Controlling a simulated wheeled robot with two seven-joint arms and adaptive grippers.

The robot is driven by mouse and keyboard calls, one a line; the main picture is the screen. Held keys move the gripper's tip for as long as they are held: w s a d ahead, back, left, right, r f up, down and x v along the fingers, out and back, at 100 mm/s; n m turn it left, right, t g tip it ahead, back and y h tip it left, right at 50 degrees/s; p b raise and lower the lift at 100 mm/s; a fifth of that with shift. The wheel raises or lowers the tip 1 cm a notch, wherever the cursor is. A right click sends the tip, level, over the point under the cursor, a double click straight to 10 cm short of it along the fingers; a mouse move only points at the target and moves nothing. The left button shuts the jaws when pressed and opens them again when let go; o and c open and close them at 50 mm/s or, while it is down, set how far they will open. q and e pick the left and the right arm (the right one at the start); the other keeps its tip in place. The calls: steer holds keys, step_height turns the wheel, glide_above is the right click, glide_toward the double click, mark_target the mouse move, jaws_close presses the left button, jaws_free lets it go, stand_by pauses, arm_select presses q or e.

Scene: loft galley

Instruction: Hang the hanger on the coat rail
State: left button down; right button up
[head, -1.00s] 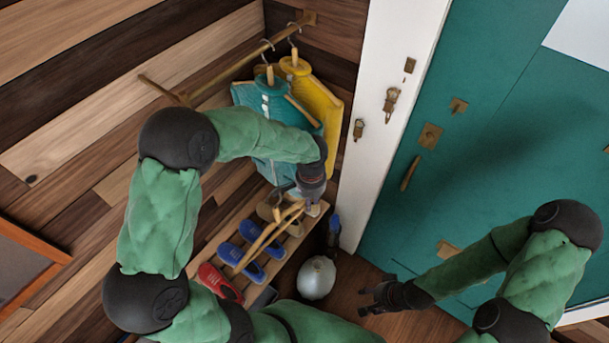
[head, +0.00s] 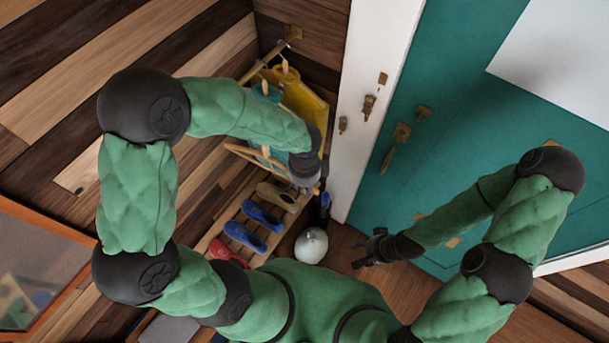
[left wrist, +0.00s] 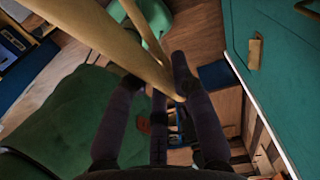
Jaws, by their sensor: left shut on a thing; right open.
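The wooden hanger (head: 250,153) is gripped by my left gripper (head: 305,185) and extends left from it, in front of the hung clothes. Its tan bars (left wrist: 105,38) cross the left wrist view, passing between the fingers (left wrist: 165,100). Its hook cannot be made out. The brass coat rail (head: 262,62) runs along the wood wall above, partly hidden by my left arm. My right gripper (head: 370,248) is open and empty near the teal door.
A yellow garment (head: 312,106) and a teal garment (head: 268,92) hang from the rail. Below are a slatted shoe rack with blue shoes (head: 245,236), red shoes (head: 226,254) and a pale round object (head: 311,245). A white door frame (head: 362,75) stands right of the clothes.

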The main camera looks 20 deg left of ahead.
mark_target(261, 161)
arm_select(q)
steer(key=shift+m, duration=0.4)
steer(key=shift+w+a+r+p, duration=0.15)
steer(key=shift+w+a+p, duration=0.4)
steer(key=shift+a, duration=1.95)
steer(key=shift+w+a+r+p, duration=0.25)
steer(key=shift+w+a, duration=0.55)
steer(key=shift+a, duration=1.75)
steer(key=shift+w+a+r+p, duration=0.1)
steer(key=shift+w+a+p, duration=0.5)
steer(key=shift+a, duration=1.9)
steer(key=shift+w+f+b, duration=0.1)
steer(key=shift+f+b, duration=0.9)
steer(key=shift+f, duration=0.3)
steer(key=c, duration=1)
jaws_free()
steer(key=shift+r, duration=0.15)
step_height(261, 161, up, 12)
steer(key=shift+f, duration=0.15)
